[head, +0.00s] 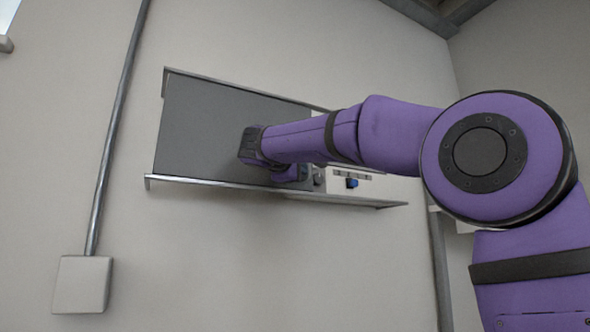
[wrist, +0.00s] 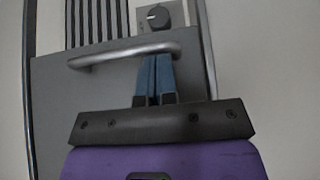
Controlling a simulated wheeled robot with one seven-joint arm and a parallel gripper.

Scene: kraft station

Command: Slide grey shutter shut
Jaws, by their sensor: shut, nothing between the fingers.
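The grey shutter (head: 205,125) is a flat panel on the wall, between an upper and a lower metal rail. It covers the left part of the housing, and the right part is uncovered. In the wrist view the shutter (wrist: 100,95) carries a metal bar handle (wrist: 125,55). My gripper (wrist: 155,62) has its blue fingers together and empty, with the tips at the bar near one end. I cannot tell whether they touch it. In the head view my arm hides the handle and the fingertips.
The uncovered panel shows a blue knob (head: 352,183) at its right; the wrist view shows a round dial (wrist: 157,16) and a dark slatted grille (wrist: 97,20). The lower rail (head: 225,187) sticks out from the wall. A conduit (head: 115,130) runs down to a white box (head: 82,285) at left.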

